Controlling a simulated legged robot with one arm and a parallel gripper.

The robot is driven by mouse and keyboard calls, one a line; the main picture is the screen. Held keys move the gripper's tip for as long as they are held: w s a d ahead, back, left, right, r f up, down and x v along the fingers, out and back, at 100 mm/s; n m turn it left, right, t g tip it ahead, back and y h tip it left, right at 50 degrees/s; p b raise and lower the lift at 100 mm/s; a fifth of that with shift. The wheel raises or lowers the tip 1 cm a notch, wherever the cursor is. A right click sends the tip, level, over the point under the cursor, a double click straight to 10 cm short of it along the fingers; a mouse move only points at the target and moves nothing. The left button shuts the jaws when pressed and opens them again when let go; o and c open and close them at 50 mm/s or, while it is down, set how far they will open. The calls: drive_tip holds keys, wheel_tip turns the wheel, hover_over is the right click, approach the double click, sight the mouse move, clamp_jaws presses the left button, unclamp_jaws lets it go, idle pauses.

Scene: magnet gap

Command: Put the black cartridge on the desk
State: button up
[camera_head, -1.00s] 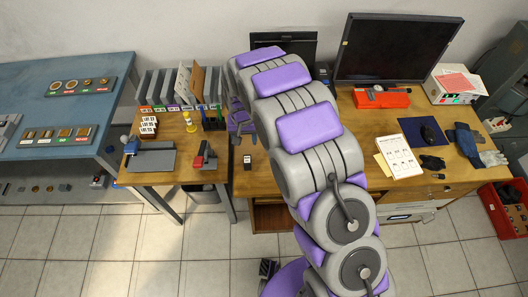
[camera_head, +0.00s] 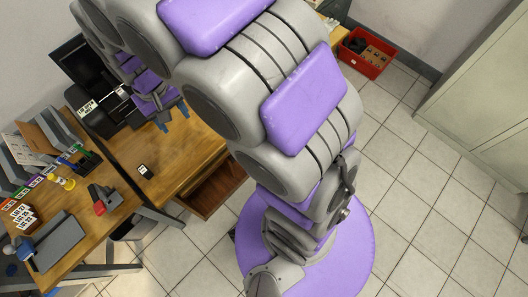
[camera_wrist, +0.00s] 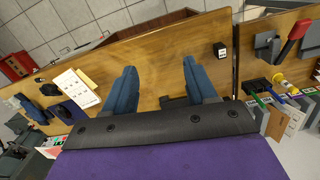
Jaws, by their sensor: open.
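A small black block with a white label, which looks like the black cartridge (camera_head: 147,171), lies on the wooden desk (camera_head: 185,152) near its left end. It also shows in the wrist view (camera_wrist: 220,49), right of my fingers and close to the desk's end. My gripper (camera_head: 174,118) is open and empty over the desk, pointing down. In the wrist view my two blue fingers (camera_wrist: 160,66) stand apart with bare wood between them. The gripper is apart from the cartridge. My arm hides much of the desk in the head view.
A lower side table holds a grey tray (camera_head: 55,243), a red-handled tool (camera_head: 102,199) and a yellow-and-white item (camera_head: 64,183). An open brown compartment (camera_head: 212,188) shows under the desk. A white sheet (camera_wrist: 76,88) lies on the desk. A red crate (camera_head: 367,52) stands on the floor.

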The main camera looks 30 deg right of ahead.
drive_tip(key=s+d+r, duration=0.2)
drive_tip(key=s+d, duration=0.2)
drive_tip(key=s, duration=0.4)
drive_tip(key=s+d+r, duration=0.2)
drive_tip(key=s+d, duration=0.1)
drive_tip(key=s, duration=0.5)
drive_tip(key=s+d+r+m+g, duration=0.1)
drive_tip(key=s+d, duration=0.3)
drive_tip(key=s, duration=0.4)
drive_tip(key=shift+d+r, duration=0.3)
drive_tip(key=shift+r, duration=0.35)
